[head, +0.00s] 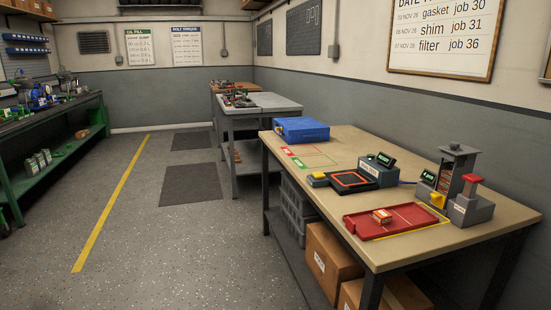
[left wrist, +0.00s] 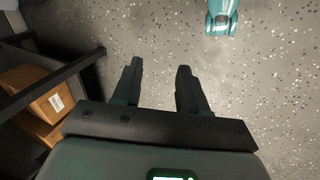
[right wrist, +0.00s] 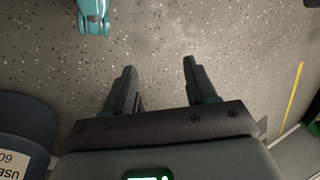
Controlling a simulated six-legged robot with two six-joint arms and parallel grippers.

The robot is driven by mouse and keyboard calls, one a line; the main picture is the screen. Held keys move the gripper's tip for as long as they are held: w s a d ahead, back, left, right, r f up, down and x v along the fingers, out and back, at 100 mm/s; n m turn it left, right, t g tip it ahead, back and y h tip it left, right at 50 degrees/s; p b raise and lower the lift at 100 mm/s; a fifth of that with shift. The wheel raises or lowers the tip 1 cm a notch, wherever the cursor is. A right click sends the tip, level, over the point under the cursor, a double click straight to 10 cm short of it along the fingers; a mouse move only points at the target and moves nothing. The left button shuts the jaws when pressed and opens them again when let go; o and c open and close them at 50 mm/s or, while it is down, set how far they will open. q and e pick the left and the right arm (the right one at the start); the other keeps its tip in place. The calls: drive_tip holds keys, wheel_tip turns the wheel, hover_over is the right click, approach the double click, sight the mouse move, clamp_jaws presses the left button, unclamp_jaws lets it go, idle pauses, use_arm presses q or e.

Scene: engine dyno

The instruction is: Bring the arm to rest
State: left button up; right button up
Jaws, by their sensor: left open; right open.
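My left gripper (left wrist: 157,68) is open and empty in the left wrist view, with its two dark fingers apart above the speckled grey floor. My right gripper (right wrist: 160,66) is open and empty in the right wrist view, also above bare floor. Nothing lies between the fingers of either one. Neither arm nor gripper shows in the head view, so both are clear of the workbench (head: 350,150) there.
The workbench holds a red tray (head: 372,226) with a small box (head: 381,216), a blue case (head: 301,130) and a black pad device (head: 352,180). Cardboard boxes (head: 331,262) sit beneath; one (left wrist: 32,92) shows beside the left gripper. The floor (head: 170,245) left of the workbench is open.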

use_arm(q)
wheel_tip(320, 180, up, 20)
drive_tip(key=s+g+p, duration=0.1)
drive_tip(key=s+p, duration=0.1)
drive_tip(key=p, duration=1.4)
drive_tip(key=shift+s+d+f, duration=0.15)
drive_tip(key=shift+d+f, duration=0.05)
drive_tip(key=shift+d, duration=0.25)
use_arm(e)
wheel_tip(320, 180, up, 20)
drive_tip(key=s+g, duration=0.1)
drive_tip(key=s, duration=0.1)
drive_tip(key=shift+s+a+f, duration=0.15)
drive_tip(key=shift+a, duration=0.3)
